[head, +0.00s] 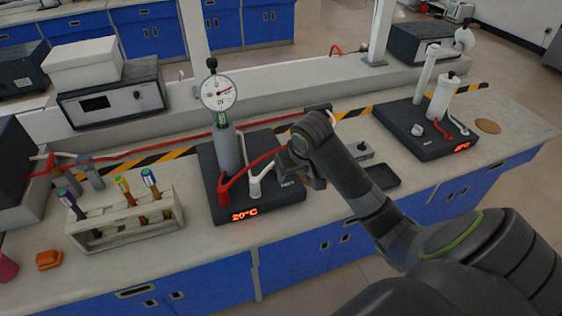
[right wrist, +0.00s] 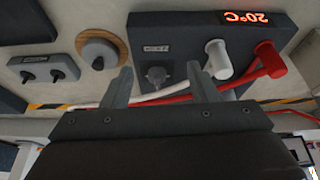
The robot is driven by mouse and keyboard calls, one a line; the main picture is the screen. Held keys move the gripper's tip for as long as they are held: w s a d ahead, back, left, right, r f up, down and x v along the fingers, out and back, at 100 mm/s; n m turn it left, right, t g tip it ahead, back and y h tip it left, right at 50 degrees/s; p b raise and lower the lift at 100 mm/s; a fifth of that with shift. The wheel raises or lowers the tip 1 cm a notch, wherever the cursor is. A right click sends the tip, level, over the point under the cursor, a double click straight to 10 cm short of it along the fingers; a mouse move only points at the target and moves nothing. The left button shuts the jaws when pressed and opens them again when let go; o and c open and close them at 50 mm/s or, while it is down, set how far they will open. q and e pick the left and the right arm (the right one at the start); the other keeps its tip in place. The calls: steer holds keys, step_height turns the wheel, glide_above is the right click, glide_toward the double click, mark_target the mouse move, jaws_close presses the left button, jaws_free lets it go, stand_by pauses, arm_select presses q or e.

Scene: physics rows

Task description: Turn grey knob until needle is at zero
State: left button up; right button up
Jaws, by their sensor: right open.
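A round white gauge (head: 219,92) with a dark rim stands on top of a grey cylinder (head: 228,148) on a black base unit (head: 212,203). The base shows a red 20°C display. In the right wrist view, the grey knob (right wrist: 157,76) sits on the front of the dark unit, between my open fingers and apart from both. My right gripper (right wrist: 161,82) faces it, empty. In the head view my right gripper (head: 304,172) hides the knob. My left gripper is not in view.
Red and white hoses come from the unit's fittings, near my right gripper. A tube rack (head: 128,229) stands left of the unit, with an orange object (head: 49,259) beyond. A grey two-knob box (right wrist: 42,69) and a second black unit (head: 420,133) stand right in the head view.

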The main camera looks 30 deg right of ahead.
steer(key=w+d+r, duration=0.1)
steer(key=w+r, duration=0.3)
steer(key=r, duration=0.4)
steer(key=shift+m, duration=0.4)
steer(key=x, duration=0.5)
steer(key=b+x, duration=0.1)
steer(key=x, duration=0.5)
steer(key=d+b+x, duration=0.1)
steer(key=x, duration=0.4)
steer(key=shift+w+f, duration=0.15)
steer(key=shift+w, duration=0.25)
steer(key=c, duration=0.9)
steer(key=shift+c, duration=0.3)
